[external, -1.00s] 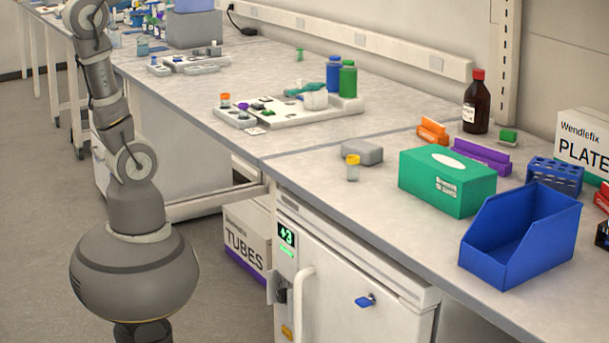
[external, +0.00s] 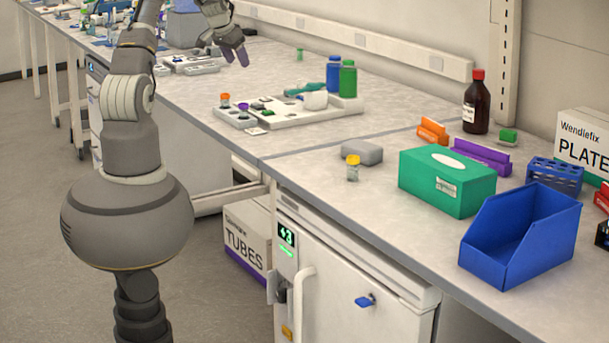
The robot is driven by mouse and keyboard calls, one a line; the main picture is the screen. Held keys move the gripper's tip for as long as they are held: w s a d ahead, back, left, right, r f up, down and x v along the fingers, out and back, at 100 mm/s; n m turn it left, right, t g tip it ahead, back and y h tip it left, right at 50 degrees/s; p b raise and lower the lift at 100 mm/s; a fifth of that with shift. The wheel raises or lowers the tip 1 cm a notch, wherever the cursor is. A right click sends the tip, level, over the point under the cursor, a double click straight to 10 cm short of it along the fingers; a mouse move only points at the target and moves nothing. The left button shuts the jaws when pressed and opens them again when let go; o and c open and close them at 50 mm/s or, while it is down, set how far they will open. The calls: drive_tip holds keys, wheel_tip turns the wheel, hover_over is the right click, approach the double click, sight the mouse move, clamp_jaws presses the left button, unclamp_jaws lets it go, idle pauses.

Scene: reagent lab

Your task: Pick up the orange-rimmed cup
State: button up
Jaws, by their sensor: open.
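A small cup with an orange rim (external: 225,100) stands upright at the left end of a white tray (external: 290,122) on the bench. A similar small cup with a purple top (external: 243,109) stands just right of it. My gripper (external: 236,60) is open and empty, above the bench and behind the tray, pointing down. It is apart from the orange-rimmed cup, higher in the picture.
The tray also holds a white mortar-like bowl (external: 315,100), with blue (external: 333,74) and green (external: 348,80) bottles at its far end. A yellow-capped vial (external: 352,168), grey block (external: 362,152), green box (external: 447,182) and blue bin (external: 520,235) stand to the right.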

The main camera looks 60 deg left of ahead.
approach(225, 95)
drive_tip(key=w, duration=0.1)
drive_tip(key=shift+n+g+h, duration=0.3)
drive_tip(key=shift+g, duration=0.2)
drive_tip(key=b+x, duration=0.1)
drive_tip(key=x, duration=0.8)
drive_tip(key=shift+d+f, duration=0.15)
drive_tip(key=shift+f, duration=0.05)
drive_tip(key=shift+s+r, duration=0.1)
drive_tip(key=shift+r, duration=0.05)
drive_tip(key=shift+c, duration=0.6)
drive_tip(key=c, duration=1)
